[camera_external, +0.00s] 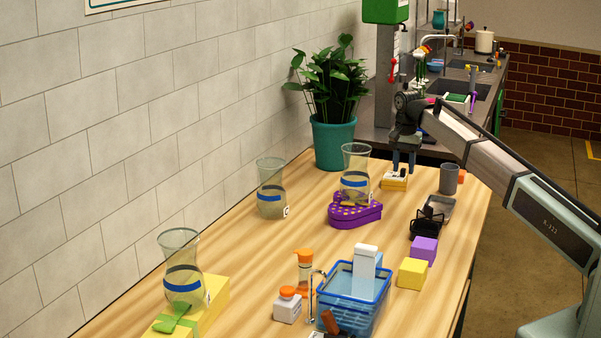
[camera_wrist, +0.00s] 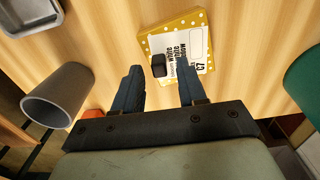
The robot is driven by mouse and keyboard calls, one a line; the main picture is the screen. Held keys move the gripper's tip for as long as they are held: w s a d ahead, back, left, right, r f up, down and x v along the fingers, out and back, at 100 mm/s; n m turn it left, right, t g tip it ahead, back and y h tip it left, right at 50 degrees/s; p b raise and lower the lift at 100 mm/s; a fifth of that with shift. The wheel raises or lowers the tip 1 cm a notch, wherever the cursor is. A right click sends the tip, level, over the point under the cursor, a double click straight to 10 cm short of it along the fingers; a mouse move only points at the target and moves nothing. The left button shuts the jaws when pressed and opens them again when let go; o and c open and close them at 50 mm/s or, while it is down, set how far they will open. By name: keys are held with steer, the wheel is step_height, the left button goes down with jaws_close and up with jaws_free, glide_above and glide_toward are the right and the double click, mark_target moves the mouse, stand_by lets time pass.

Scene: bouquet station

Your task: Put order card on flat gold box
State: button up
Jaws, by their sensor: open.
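The flat gold box (camera_external: 394,186) with white dots lies at the far end of the table; it also shows in the wrist view (camera_wrist: 147,48). The white order card (camera_wrist: 198,50), printed with black text and "C7", lies on top of this box. A small dark block (camera_wrist: 158,65) sits on the card's left part. My gripper (camera_external: 403,170) is directly above the box, pointing down. In the wrist view my gripper (camera_wrist: 160,68) is open, its fingers either side of the dark block with gaps. Contact with the card cannot be told.
A grey cup (camera_external: 449,179) and grey tray (camera_external: 440,206) stand right of the box. A purple heart-shaped box (camera_external: 352,214) bears a glass vase (camera_external: 356,163). A potted plant (camera_external: 334,142) stands behind left. A blue basket (camera_external: 353,302) is nearer the front.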

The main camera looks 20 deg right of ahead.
step_height(320, 180, up, 12)
steer(key=shift+r, duration=0.15)
stand_by(0.5)
